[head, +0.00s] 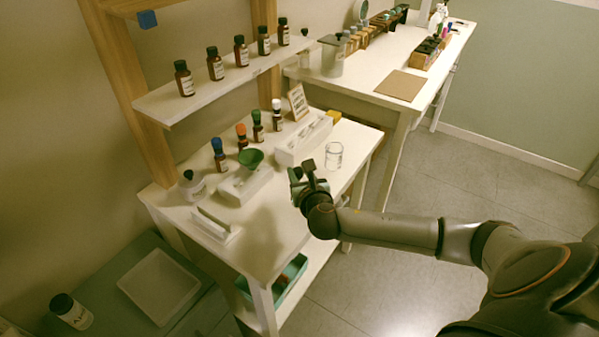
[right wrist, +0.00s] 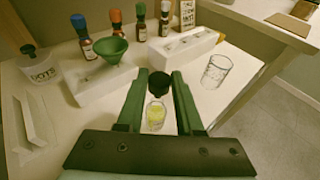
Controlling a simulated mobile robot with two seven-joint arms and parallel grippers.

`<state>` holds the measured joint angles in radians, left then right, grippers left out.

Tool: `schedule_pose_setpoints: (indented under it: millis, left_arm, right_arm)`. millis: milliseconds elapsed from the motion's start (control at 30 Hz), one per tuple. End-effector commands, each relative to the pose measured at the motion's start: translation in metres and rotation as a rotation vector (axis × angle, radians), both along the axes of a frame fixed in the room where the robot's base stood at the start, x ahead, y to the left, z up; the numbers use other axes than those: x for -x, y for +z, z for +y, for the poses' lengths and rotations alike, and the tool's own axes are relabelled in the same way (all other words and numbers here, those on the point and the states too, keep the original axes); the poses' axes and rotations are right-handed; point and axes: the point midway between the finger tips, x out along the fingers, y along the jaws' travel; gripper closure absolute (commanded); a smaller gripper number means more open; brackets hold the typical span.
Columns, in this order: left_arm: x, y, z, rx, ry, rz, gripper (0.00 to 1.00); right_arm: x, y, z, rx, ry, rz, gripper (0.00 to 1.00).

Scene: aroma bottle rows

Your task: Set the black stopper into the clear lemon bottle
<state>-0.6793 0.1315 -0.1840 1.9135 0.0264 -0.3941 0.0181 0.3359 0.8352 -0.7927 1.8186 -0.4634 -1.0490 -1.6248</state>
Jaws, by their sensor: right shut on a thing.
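My right gripper (head: 310,188) is over the front part of the small white table. In the right wrist view its green fingers (right wrist: 159,84) are shut on the black stopper (right wrist: 159,86). A small clear bottle with yellow contents (right wrist: 156,116), which looks like the lemon bottle, stands upright between and below the fingers. The stopper appears at or just above its mouth; I cannot tell whether they touch. In the head view the gripper hides the bottle, and a dark piece, likely the stopper (head: 308,165), shows at the fingertips. My left gripper is not in view.
A clear glass beaker (head: 333,156) stands right of the gripper. A green funnel (head: 251,158) sits in a white stand behind. Colour-capped bottles, including an orange-capped one (head: 241,135), line the back. A shelf (head: 210,92) with dark bottles hangs above. Table space left of the gripper is clear.

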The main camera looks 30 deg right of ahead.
Motion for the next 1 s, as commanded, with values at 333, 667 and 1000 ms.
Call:
schedule_pose_setpoints:
  millis: [333, 667, 1000]
  left_arm:
    - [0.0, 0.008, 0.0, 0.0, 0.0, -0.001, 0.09]
    - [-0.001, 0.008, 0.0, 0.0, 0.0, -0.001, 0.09]
    - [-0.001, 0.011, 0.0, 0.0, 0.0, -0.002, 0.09]
  right_arm:
    - [0.0, 0.001, 0.0, 0.001, -0.001, 0.0, 1.0]
    - [0.0, 0.0, 0.0, 0.0, 0.0, 0.0, 1.0]
    - [0.0, 0.001, 0.0, 0.0, -0.001, 0.0, 1.0]
